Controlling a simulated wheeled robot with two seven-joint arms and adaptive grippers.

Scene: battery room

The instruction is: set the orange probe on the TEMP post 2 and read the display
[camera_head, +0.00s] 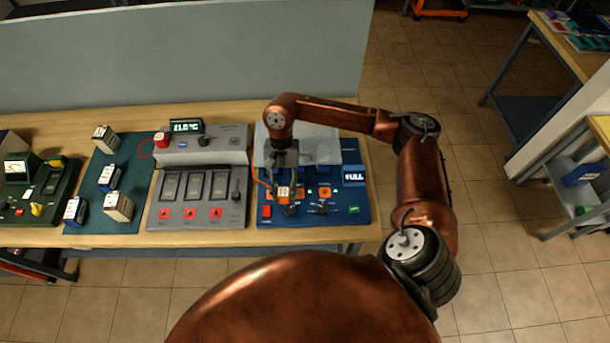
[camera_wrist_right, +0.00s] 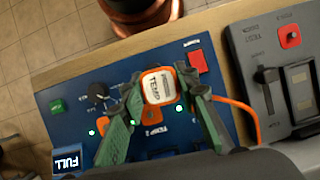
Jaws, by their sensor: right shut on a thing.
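The orange probe (camera_wrist_right: 158,86) has a white cap marked TEMP and sits between the fingers of my right gripper (camera_wrist_right: 160,98), which is shut on it. In the head view my right gripper (camera_head: 284,188) is low over the left part of the blue panel (camera_head: 341,214). The panel's printed TEMP 2 lettering (camera_wrist_right: 156,131) shows close to the probe. The gripper and probe hide the post, so I cannot tell whether the probe touches it. The panel's display (camera_head: 354,176) reads FULL; it also shows in the wrist view (camera_wrist_right: 68,160). My left gripper is not in view.
An orange cable (camera_wrist_right: 238,104) runs from the probe area toward the grey unit (camera_head: 197,218). That unit carries a red button and a green-lit readout (camera_head: 187,126). Several small blocks stand on a green mat (camera_head: 88,220). A grey partition (camera_head: 180,50) rises behind the table.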

